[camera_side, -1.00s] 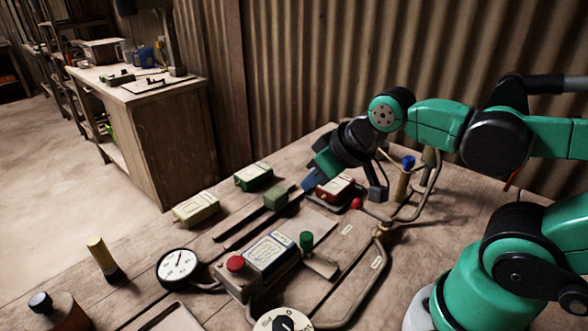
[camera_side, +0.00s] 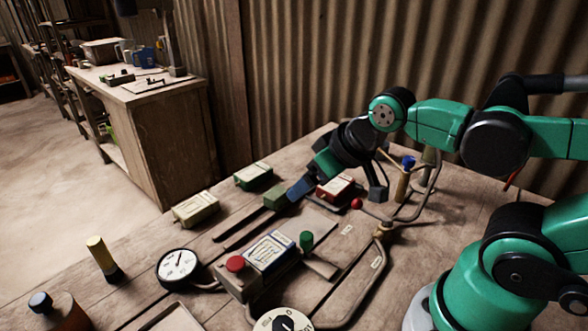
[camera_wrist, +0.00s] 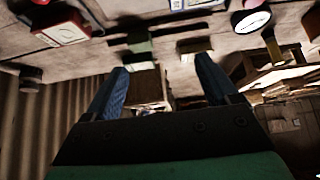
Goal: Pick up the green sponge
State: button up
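The green sponge (camera_side: 276,197) is a small plain green block at the end of a dark strip on the bench. In the wrist view the sponge (camera_wrist: 138,41) lies ahead of the fingers, nearer the left one. My gripper (camera_side: 297,190) has blue fingers, tilted down, close to the right side of the sponge. The side view does not show clearly whether they touch. In the wrist view my gripper (camera_wrist: 161,63) has its fingers wide apart with nothing held between them.
A green labelled box (camera_side: 253,176) and a cream box (camera_side: 196,208) lie left of the sponge. A red box (camera_side: 335,188) is just right of my gripper. A labelled box (camera_side: 271,252), a red button (camera_side: 235,263), a gauge (camera_side: 178,267) and bent pipes (camera_side: 372,285) are nearer the camera.

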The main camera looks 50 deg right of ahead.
jog(key=shift+o, duration=0.9)
jog(key=shift+w, duration=0.1)
jog(key=g, duration=0.7)
send_over(276, 192)
jog(key=shift+n, duration=0.3)
notch_tip(276, 192, down, 6)
jog(key=shift+a+f, duration=0.1)
jog(key=shift+f, duration=3.2)
